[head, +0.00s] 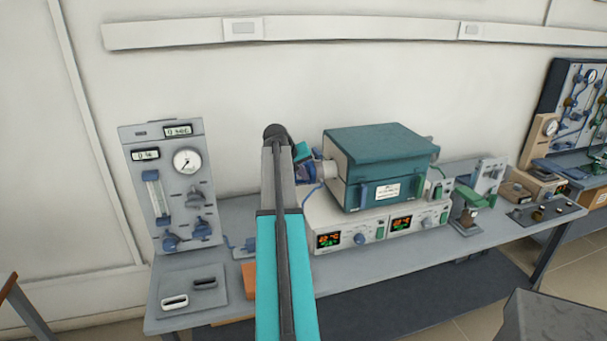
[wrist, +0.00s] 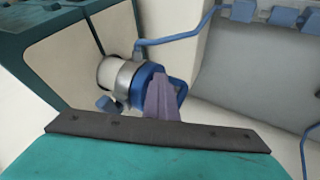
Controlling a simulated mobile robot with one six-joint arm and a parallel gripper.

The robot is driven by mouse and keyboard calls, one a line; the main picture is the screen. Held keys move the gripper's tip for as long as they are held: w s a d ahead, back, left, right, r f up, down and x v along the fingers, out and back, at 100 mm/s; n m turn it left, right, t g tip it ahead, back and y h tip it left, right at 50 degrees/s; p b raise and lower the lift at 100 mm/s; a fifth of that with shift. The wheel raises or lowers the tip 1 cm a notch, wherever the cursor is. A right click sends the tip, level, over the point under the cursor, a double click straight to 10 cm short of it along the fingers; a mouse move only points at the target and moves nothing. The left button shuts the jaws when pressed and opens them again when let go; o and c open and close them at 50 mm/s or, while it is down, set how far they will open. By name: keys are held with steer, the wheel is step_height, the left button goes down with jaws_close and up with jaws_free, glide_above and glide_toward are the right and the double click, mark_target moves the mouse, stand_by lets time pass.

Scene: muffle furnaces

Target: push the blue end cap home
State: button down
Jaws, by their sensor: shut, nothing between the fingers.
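The blue end cap (wrist: 147,76) sits at the end of the pale furnace tube (wrist: 111,72), just outside a metal collar (wrist: 127,80), in the wrist view. My gripper (wrist: 160,82) is shut and empty, with its fingers in front of the cap and overlapping its right side. I cannot tell whether they touch it. The teal furnace (head: 376,155) stands on its control unit in the head view, with the tube (head: 327,172) sticking out at its left. My arm covers much of the area around the cap there.
A gauge panel (head: 173,187) stands on the bench at the left. A thin blue hose (wrist: 178,39) runs from near the tube to blue fittings (wrist: 285,16). A small bench device (head: 468,207) stands right of the furnace. A grey tray (head: 193,287) lies at the front left.

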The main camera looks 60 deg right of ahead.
steer(key=shift+s+d+r, duration=0.15)
steer(key=shift+s+r, duration=0.1)
steer(key=shift+s, duration=0.05)
steer(key=p+v, duration=0.5)
steer(key=v, duration=0.5)
steer(key=shift+w+f, duration=0.2)
steer(key=shift+w, duration=0.1)
steer(key=shift+s+f, duration=0.1)
